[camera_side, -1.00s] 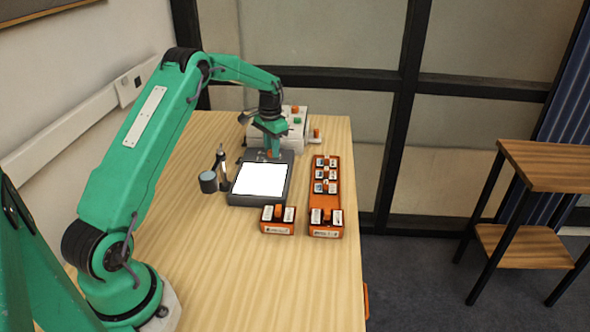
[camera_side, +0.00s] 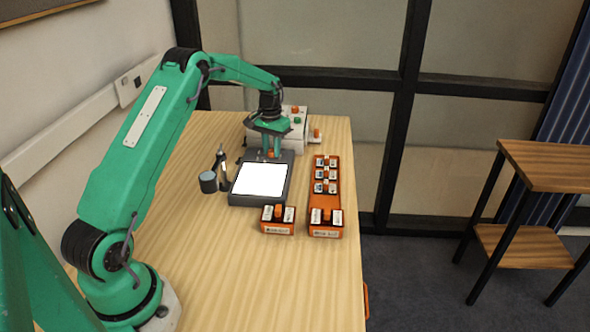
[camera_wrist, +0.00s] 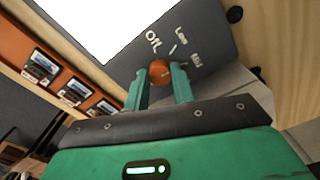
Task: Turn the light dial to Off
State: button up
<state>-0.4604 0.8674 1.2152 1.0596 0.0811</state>
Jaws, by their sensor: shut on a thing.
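The light dial is an orange round knob (camera_wrist: 160,70) on the dark top border of the light pad (camera_side: 240,199). It is small in the side view (camera_side: 270,154). My gripper (camera_wrist: 163,78) points down at the dial, with one finger on each side, shut on it. In the wrist view, white labels beside the dial read Off (camera_wrist: 152,41), Low (camera_wrist: 181,33) and what looks like High (camera_wrist: 196,60). A short white mark lies between the dial and the labels. I cannot tell which label the dial points to. The pad's panel (camera_side: 261,179) glows bright white.
An orange tray (camera_side: 333,176) with several slide holders stands right of the pad, and a small orange box (camera_side: 277,231) stands in front. A dark bottle-like tool (camera_side: 220,160) and a grey-blue cup (camera_side: 208,182) are at left. A white box (camera_side: 298,130) stands behind. The front table is clear.

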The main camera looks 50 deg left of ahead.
aim_at(272, 150)
jog(key=n, duration=1.3)
jog(key=shift+n, duration=0.3)
dwell(0.3)
jog(key=o, duration=1)
jog(key=shift+r, duration=0.1)
jog(key=shift+r, duration=3.85)
